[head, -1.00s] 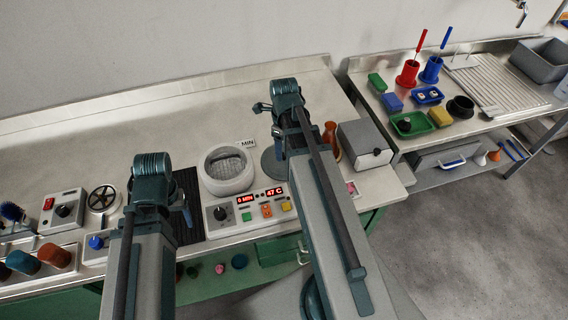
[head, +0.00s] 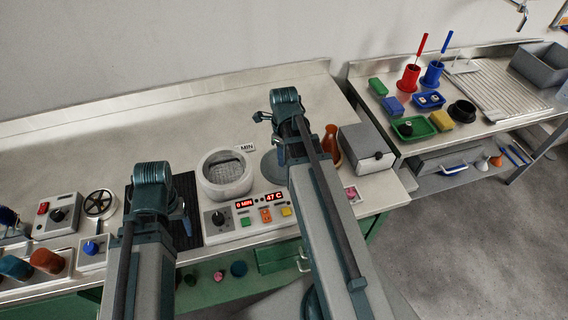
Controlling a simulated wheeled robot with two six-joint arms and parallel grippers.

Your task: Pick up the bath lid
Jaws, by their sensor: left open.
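The water bath (head: 226,188) is a white round tub with an open top on a control panel with red displays reading 0 MIN and 47 C. A flat grey-blue disc (head: 271,166), which looks like the bath lid, lies just right of the bath. My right arm hides part of it. My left gripper (head: 186,222) is low over the dark ribbed mat, left of the bath panel. It is open and apart from the disc. My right gripper (head: 263,117) is above and behind the disc, mostly hidden by its arm; its jaws are unclear.
A brown flask (head: 331,146) and a grey box (head: 366,147) stand right of my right arm. The bench behind the bath is clear. A second table at right holds trays and cups.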

